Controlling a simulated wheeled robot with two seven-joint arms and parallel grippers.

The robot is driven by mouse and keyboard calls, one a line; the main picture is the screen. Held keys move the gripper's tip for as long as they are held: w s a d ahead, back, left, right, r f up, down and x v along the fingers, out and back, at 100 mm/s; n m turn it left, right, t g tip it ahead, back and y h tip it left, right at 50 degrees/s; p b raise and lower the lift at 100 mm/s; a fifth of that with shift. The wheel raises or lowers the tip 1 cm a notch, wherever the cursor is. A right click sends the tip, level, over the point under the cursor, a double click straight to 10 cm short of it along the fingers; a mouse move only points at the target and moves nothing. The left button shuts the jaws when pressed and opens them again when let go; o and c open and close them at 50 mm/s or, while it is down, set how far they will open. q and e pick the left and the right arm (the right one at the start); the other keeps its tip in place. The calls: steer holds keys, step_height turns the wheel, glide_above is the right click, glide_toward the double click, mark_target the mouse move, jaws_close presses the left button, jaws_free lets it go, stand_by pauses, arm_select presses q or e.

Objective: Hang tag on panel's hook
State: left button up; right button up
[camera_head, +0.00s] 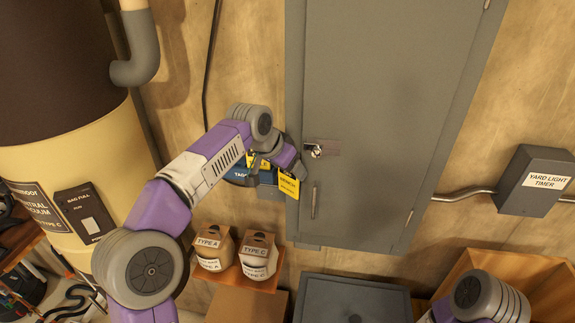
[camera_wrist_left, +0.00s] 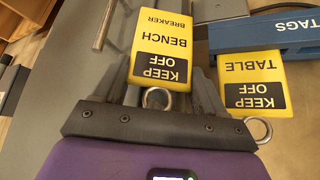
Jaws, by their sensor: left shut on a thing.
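My left gripper (camera_head: 297,168) is shut on a yellow tag (camera_head: 289,184) that hangs in front of the left edge of the grey panel (camera_head: 375,110). In the left wrist view the tag (camera_wrist_left: 163,42) reads BENCH BREAKER, KEEP OFF, upside down, with its metal ring (camera_wrist_left: 158,98) between the fingers of the gripper (camera_wrist_left: 165,88). A small metal hook (camera_head: 316,151) sits on a plate on the panel, just right of and above the gripper, and is apart from the tag.
A blue TAGS rack (camera_head: 240,175) is on the wall behind my arm. Another yellow tag, TABLE KEEP OFF (camera_wrist_left: 252,80), is by it. A vertical handle (camera_head: 314,201) is below the hook. Boxes on a shelf (camera_head: 259,256) and a grey bin (camera_head: 350,298) stand below.

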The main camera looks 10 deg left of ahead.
stand_by(0.4)
arm_select(q)
steer(key=o, duration=1)
steer(key=shift+o, duration=0.2)
